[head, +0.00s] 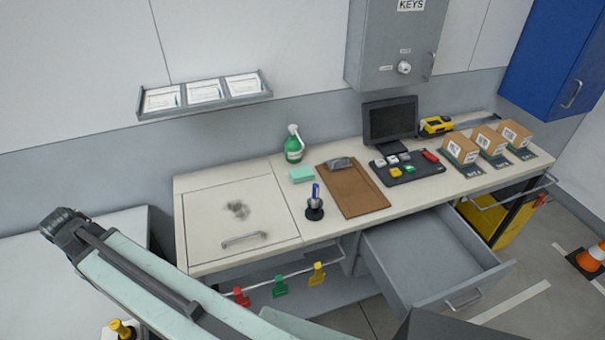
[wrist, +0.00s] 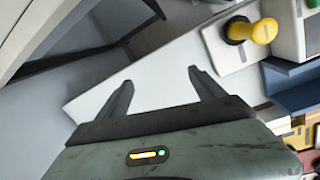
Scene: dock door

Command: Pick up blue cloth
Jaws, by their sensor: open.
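A small folded teal-blue pad (head: 301,175), the only cloth-like thing I see, lies on the workbench top in the head view. It is between the green spray bottle (head: 293,145) and the brown clipboard (head: 352,188). My gripper (wrist: 160,77) shows in the wrist view with its two dark fingers apart and nothing between them. Behind the fingers is a plain white surface (wrist: 150,85). The pad is not visible in the wrist view. In the head view my arm crosses the lower left, away from the pad, and I cannot make out the fingers there.
A pen cup (head: 314,207) stands in front of the pad. A smudged panel with a handle (head: 243,222) fills the bench's left end. An open drawer (head: 432,262) juts out at the front. A yellow-knobbed thing (wrist: 250,32) sits right of my fingers in the wrist view.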

